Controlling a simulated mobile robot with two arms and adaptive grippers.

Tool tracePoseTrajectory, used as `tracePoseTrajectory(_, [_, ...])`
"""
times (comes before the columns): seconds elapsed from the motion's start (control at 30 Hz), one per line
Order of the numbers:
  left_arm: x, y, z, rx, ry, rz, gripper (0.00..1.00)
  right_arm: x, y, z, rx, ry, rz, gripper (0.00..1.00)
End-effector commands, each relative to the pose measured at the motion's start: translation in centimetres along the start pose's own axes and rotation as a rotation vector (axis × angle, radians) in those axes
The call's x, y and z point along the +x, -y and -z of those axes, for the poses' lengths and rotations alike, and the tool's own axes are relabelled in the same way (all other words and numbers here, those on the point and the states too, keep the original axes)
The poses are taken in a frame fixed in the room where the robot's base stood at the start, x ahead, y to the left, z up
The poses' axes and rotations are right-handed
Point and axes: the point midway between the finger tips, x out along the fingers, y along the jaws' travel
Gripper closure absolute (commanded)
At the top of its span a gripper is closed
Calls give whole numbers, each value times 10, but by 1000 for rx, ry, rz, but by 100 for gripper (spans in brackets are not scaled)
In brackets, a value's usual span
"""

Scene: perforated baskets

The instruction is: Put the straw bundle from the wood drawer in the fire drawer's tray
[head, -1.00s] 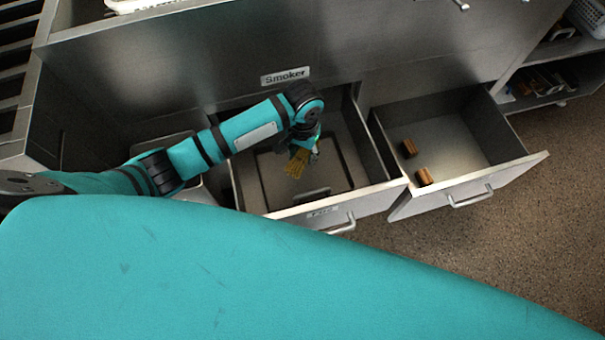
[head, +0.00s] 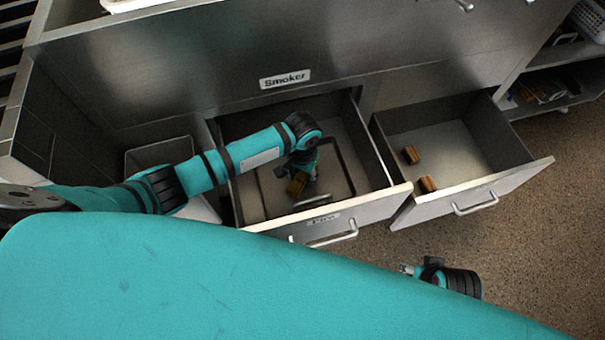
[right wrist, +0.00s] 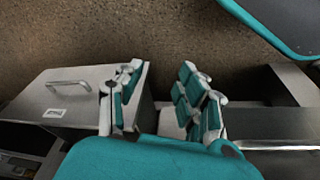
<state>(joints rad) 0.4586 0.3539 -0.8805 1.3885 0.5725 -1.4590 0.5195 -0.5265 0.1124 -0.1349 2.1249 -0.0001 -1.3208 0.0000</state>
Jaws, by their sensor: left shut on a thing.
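The straw bundle (head: 296,187) is a small tan-yellow bunch in the head view. My left gripper (head: 302,178) is shut on it and holds it inside the open fire drawer (head: 367,203), over the dark-rimmed tray (head: 340,160). I cannot tell whether the bundle touches the tray floor. The arm hides part of the tray. The wood drawer (head: 505,180) is open to the right. My right gripper (head: 408,268) is outside the drawers, low at the right; in the right wrist view (right wrist: 160,95) its fingers are apart and empty.
Two brown wood pieces (head: 410,155) (head: 428,184) lie in the wood drawer. A "Smoker" label (head: 285,79) is on the steel front above. Shelves (head: 550,95) stand at the far right. The floor (head: 540,260) in front of the drawers is clear.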

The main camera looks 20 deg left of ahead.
Motion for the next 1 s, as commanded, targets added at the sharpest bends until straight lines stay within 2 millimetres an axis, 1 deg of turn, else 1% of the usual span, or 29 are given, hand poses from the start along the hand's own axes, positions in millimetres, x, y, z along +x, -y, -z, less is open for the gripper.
tracePoseTrajectory(0.1, [3, 0, 0, 0, 1, 0, 82, 0, 0, 0, 0, 0, 0, 62])
tracePoseTrajectory(0.13, [3, 0, 0, 0, 0, 0, 62, 0, 0, 0, 0, 0, 0, 62])
tracePoseTrajectory(0.3, [2, 0, 0, 0, 0, 0, 41, 0, 0, 0, 0, -1, 0, 62])
tracePoseTrajectory(0.57, [2, 0, 0, 0, 0, 0, 41, 0, 0, 0, 0, -1, 0, 62])
tracePoseTrajectory(0.67, [-4, 0, 0, 0, -1, -1, 41, -2, 0, 2, 0, -4, 0, 62])
tracePoseTrajectory(0.77, [-16, 0, 0, 1, -1, -1, 41, 15, 2, -5, -2, 13, 3, 62])
tracePoseTrajectory(0.87, [-33, -1, 0, 2, -2, -1, 41, 32, 2, -12, -4, 24, 4, 62])
tracePoseTrajectory(1.0, [-61, 0, 1, 0, -2, -2, 41, 60, 4, -25, -7, 40, 7, 62])
